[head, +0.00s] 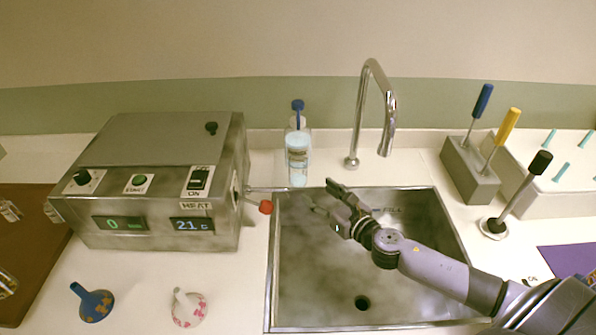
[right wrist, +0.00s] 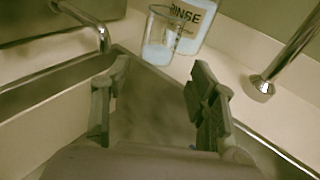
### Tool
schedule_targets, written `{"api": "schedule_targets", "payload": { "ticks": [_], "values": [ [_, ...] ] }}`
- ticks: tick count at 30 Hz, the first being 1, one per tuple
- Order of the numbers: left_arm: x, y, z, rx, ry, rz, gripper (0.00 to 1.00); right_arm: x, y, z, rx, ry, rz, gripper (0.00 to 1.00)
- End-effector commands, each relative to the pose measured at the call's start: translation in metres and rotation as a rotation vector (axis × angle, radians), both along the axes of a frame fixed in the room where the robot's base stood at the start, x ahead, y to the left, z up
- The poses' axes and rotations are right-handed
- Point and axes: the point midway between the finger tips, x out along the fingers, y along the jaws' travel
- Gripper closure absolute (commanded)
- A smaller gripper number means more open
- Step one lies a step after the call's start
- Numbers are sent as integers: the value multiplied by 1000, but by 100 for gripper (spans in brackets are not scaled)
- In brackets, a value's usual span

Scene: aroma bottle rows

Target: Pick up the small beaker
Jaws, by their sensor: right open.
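A small clear glass beaker (right wrist: 161,36) with pale contents stands upright in the right wrist view, just beyond the sink edge. It is in front of the bottle labelled RINSE (right wrist: 194,22). In the head view the bottle (head: 298,140) with a blue cap stands behind the sink; I cannot clearly separate the beaker from it there. My right gripper (head: 325,196) is open and empty over the sink, pointing toward the back left. In the right wrist view its fingers (right wrist: 160,68) are spread, with the beaker ahead and apart from them. My left gripper is not in view.
The metal sink (head: 455,250) lies below my right arm. A tall faucet (head: 362,115) stands behind it. A metal heater box (head: 180,130) with a red-tipped spout (head: 265,207) is on the left. Two small funnels and a tool block (head: 470,172) stand on the counter.

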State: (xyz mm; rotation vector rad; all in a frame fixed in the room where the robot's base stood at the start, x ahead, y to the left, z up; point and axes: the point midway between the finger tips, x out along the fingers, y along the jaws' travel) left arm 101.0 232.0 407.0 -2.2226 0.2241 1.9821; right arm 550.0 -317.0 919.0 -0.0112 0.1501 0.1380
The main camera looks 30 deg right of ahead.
Motion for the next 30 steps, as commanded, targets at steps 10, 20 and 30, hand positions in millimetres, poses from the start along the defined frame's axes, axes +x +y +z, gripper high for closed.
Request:
{"api": "schedule_targets", "payload": {
  "ticks": [10,20,30],
  "values": [
    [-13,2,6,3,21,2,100,30,5,-4,1,0,0,47],
    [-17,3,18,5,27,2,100,71,10,-2,3,-1,-1,47],
    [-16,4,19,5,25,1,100,81,12,-5,0,0,2,47]
  ]
}}
